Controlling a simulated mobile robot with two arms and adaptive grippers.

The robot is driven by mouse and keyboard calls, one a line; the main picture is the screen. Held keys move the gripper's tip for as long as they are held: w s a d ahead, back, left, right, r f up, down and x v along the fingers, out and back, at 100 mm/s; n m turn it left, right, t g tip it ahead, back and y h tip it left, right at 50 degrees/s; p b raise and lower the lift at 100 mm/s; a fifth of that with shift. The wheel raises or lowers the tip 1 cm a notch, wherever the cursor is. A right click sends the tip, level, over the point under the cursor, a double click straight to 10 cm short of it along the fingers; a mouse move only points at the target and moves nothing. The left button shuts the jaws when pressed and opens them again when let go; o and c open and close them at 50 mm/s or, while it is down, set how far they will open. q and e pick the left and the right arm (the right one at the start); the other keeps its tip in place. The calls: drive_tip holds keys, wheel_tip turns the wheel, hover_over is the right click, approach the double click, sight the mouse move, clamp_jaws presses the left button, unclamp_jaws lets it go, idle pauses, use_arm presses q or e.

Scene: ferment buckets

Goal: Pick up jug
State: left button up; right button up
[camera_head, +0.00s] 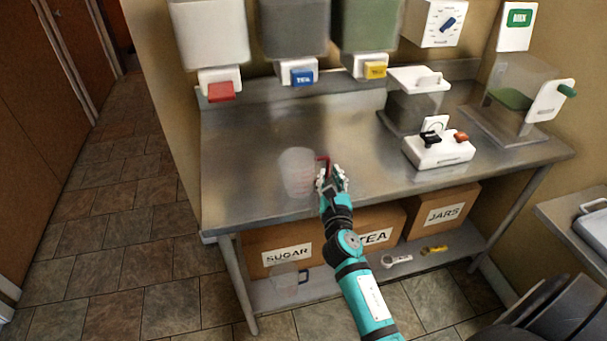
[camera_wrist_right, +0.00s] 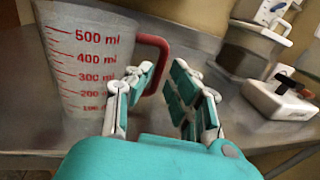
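The jug (camera_head: 298,172) is a clear measuring jug with a red handle, standing upright on the steel table. In the right wrist view the jug (camera_wrist_right: 88,62) shows red millilitre marks, and its handle (camera_wrist_right: 160,48) is on the right side. My right gripper (camera_head: 332,177) is at the handle, just right of the jug. In the wrist view my right gripper (camera_wrist_right: 164,82) has its fingers spread, with the handle's lower part at the gap and partly hidden by the left finger. I cannot tell if they touch. My left gripper is not in view.
Dispensers with red, blue (camera_head: 303,77) and yellow taps hang above the table (camera_head: 250,150). A white switch box (camera_head: 437,150) and clear containers stand to the right. Boxes labelled SUGAR (camera_head: 287,254), TEA and JARS and another clear jug (camera_head: 288,281) sit on the lower shelf.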

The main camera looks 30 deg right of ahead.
drive_tip(key=x, duration=0.3)
drive_tip(key=shift+f, duration=0.1)
drive_tip(key=shift+s+a, duration=0.1)
clamp_jaws()
